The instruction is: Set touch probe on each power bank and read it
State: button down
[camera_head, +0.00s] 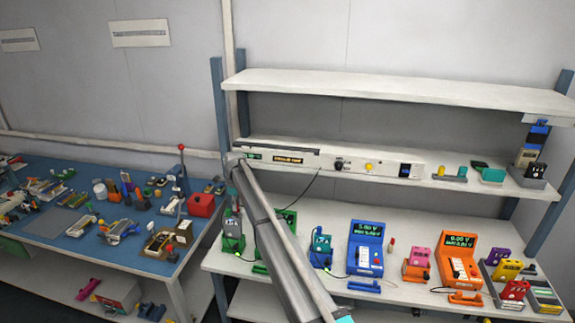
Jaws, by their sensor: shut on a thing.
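My arm crosses the left part of the bench, and my gripper is not in view. A blue meter (366,247) displays what looks like 5.00 V; an orange meter (460,260) displays 0.00 V. A small blue unit (321,248) stands left of the blue meter, and a pink unit (419,256) sits in an orange holder left of the orange meter. A grey unit (232,226) sits in a green holder at the left. A green device (287,218) is mostly behind my arm. I cannot tell which units are power banks, nor identify the touch probe.
The white bench (395,288) has a shelf (400,90) above. A tray at the right holds purple, yellow and red units (507,270). A small red-and-white upright item (391,246) stands between the meters. A cluttered blue table (60,222) is at the left.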

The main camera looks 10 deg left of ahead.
aim_at(237, 212)
jog(key=shift+f+b, duration=1.05)
jog(key=shift+f, duration=0.25)
jog(key=shift+f+b, duration=0.45)
jog(key=shift+b, duration=0.05)
jog(key=shift+r, duration=0.15)
dwell(1.2)
jog(key=shift+w+r+p, duration=0.2)
jog(key=shift+r+p, duration=1.25)
jog(key=shift+p, duration=0.1)
jog(key=shift+w+r+p, duration=0.15)
jog(key=shift+r+p, duration=1.3)
jog(key=shift+p, duration=0.05)
